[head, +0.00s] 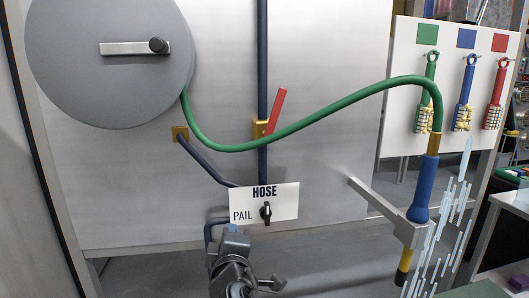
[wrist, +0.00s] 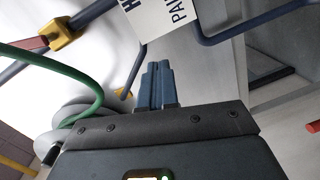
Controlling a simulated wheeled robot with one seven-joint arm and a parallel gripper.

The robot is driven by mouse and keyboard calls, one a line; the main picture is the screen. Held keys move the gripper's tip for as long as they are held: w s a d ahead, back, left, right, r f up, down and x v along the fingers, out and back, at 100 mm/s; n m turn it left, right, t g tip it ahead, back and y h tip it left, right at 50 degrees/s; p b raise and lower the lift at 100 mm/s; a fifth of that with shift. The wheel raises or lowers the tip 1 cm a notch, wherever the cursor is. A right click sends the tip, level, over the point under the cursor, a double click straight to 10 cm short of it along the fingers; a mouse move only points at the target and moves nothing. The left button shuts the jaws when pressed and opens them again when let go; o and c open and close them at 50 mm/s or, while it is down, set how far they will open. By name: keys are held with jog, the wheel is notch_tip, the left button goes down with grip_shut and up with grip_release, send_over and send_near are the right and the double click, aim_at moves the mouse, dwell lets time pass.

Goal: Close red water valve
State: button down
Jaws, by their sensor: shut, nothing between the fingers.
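The red water valve handle (head: 276,112) sits on a brass body (head: 262,129) on the vertical dark blue pipe. The handle points up and slightly right, close to the pipe's line. In the wrist view the red handle (wrist: 25,45) is at the upper left, with the brass body (wrist: 64,33) beside it. My gripper (head: 231,229) is low in the head view, below and left of the valve and just under the HOSE/PAIL sign. In the wrist view its blue fingers (wrist: 158,78) are together and empty, apart from the valve.
A green hose (head: 335,103) passes just below the valve handle. The HOSE/PAIL sign (head: 284,194) has a black selector knob (head: 265,212). A grey reel (head: 100,75) is upper left. Pale blue water streaks (head: 446,230) fall by the blue nozzle (head: 423,188) at right.

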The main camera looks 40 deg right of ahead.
jog(key=w+d+r+m+g+h, duration=0.1)
jog(key=w+r+m+g+h, duration=0.15)
jog(key=r, duration=0.45)
jog(key=w+d+r+m+g+h, duration=0.1)
jog(key=w+r+h, duration=0.15)
jog(key=r, duration=0.45)
jog(key=m+g, duration=0.4)
jog(key=g, duration=0.3)
send_near(273, 113)
jog(key=w+a+r, duration=0.2)
jog(key=a+r, duration=0.3)
jog(key=a, duration=0.1)
jog(key=s+f+p+x, duration=0.1)
jog(key=s+p+x, duration=0.1)
jog(key=x, duration=1.1)
jog(key=shift+s+d+p, duration=0.15)
jog(key=shift+s+p, duration=0.2)
jog(key=shift+p, duration=0.45)
